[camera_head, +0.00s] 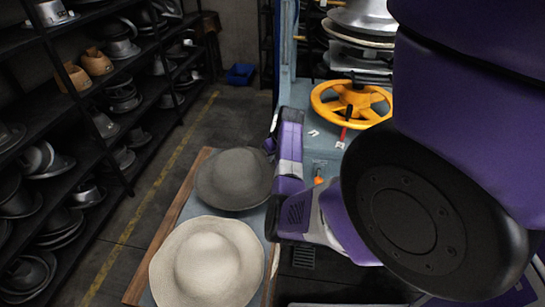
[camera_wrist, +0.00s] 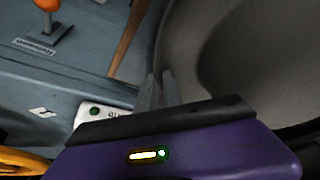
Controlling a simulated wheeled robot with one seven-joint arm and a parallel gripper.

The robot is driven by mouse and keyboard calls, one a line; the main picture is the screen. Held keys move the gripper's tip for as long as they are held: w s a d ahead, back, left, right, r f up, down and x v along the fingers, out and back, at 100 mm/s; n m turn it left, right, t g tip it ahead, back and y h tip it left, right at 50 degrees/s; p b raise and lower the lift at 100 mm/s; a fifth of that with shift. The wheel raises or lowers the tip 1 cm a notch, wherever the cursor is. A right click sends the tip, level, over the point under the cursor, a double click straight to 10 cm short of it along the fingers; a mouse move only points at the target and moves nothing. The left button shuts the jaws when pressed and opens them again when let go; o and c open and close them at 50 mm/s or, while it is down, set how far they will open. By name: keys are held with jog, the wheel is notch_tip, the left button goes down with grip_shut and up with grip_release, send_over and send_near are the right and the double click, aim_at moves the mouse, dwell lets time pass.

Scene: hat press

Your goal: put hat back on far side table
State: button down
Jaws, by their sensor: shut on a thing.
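My gripper is shut on the brim of a dark grey felt hat (camera_head: 235,178). The fingertips (camera_wrist: 160,90) pinch the brim's edge in the wrist view, where the hat (camera_wrist: 235,50) fills the upper right. In the head view my purple arm reaches to the right side of this hat, and the fingertips are hidden. The hat is over the far part of the side table (camera_head: 172,226), which has a wooden edge. I cannot tell whether it touches the tabletop. A cream hat (camera_head: 207,262) lies on the near part of the table, just in front of the grey one.
A blue press machine with a yellow handwheel (camera_head: 350,102) and stacked metal moulds (camera_head: 360,20) stands to the right of the table. Black shelves (camera_head: 70,100) of metal hat forms line the left. Floor with a yellow line (camera_head: 140,215) lies between. A blue bin (camera_head: 240,74) sits at the back.

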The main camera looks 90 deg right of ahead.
jog(key=shift+f, duration=0.2)
jog(key=shift+f, duration=0.1)
jog(key=c, duration=1.5)
grip_release()
jog(key=shift+r, duration=0.4)
jog(key=v, duration=1.1)
jog(key=shift+r, duration=0.3)
jog(key=shift+s+a, duration=0.1)
